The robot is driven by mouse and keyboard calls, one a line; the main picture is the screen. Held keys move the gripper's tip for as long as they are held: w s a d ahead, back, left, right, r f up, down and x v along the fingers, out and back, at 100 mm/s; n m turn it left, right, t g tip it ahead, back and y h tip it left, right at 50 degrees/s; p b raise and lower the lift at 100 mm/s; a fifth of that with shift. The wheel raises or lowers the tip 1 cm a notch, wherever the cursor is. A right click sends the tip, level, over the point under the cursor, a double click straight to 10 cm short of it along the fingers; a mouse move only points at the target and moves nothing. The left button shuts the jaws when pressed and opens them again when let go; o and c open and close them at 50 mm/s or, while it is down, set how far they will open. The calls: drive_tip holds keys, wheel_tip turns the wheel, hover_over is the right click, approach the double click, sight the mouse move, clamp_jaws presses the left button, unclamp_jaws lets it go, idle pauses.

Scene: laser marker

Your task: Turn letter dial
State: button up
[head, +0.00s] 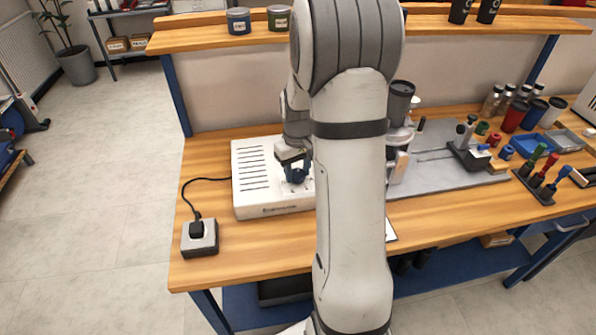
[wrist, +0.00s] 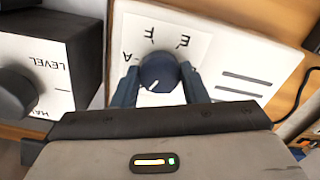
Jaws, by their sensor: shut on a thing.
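The letter dial is a round dark blue knob (wrist: 159,73) on a white plate marked with letters, among them A, F and E, in the wrist view. In the head view my gripper (head: 296,174) is over the white box (head: 262,208) on the bench, and my arm hides much of the box's right side. The knob itself is hard to make out there.
A dark box with a LEVEL knob (wrist: 14,92) stands close to my gripper in the wrist view. A power socket (head: 199,238) with a cable sits at the bench's front left. A metal plate (head: 450,176), pen racks and several tumblers fill the right side.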

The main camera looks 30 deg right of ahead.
sight(298, 173)
drive_tip(key=shift+m, duration=0.3)
drive_tip(key=o, duration=1)
drive_tip(key=shift+c, duration=0.2)
wheel_tip(298, 173, up, 8)
drive_tip(key=shift+f, duration=0.1)
wheel_tip(298, 173, up, 7)
drive_tip(key=p, duration=0.5)
